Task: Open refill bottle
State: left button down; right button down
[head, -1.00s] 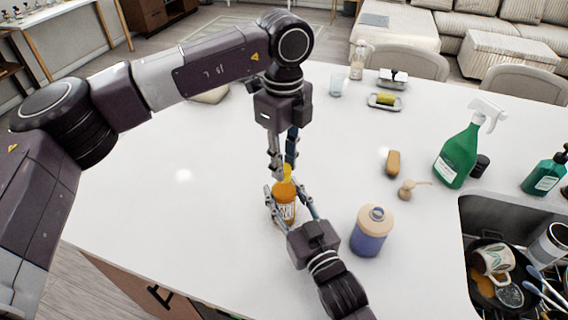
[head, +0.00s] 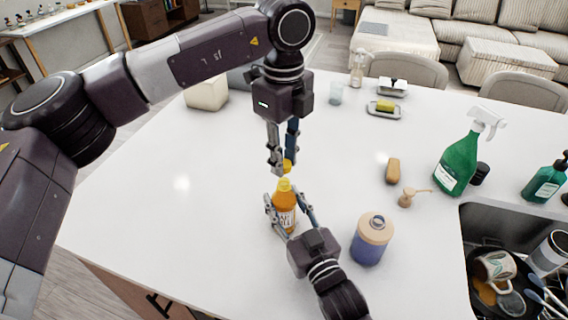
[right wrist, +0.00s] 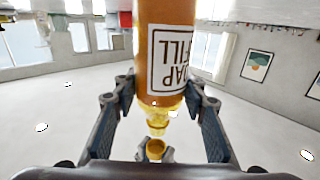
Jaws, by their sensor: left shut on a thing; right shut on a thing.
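The refill bottle (head: 286,212) is an orange bottle with a white label and stands upright on the white counter. My right gripper (head: 285,205) is shut around its body from the front. In the right wrist view the bottle (right wrist: 167,55) appears inverted, with its yellow neck bare. My left gripper (head: 281,166) points down above the bottle and is shut on the small yellow cap (head: 288,165). The cap (right wrist: 155,149) is apart from the neck, with a small gap between them.
A blue dispenser bottle (head: 371,240) with a beige top stands right of the bottle. Its loose pump (head: 408,198) lies nearby with a brown brush (head: 393,171). A green spray bottle (head: 457,162) stands by the filled sink (head: 467,214). The counter's left side is mostly clear.

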jog(key=c, duration=1.1)
grip_release()
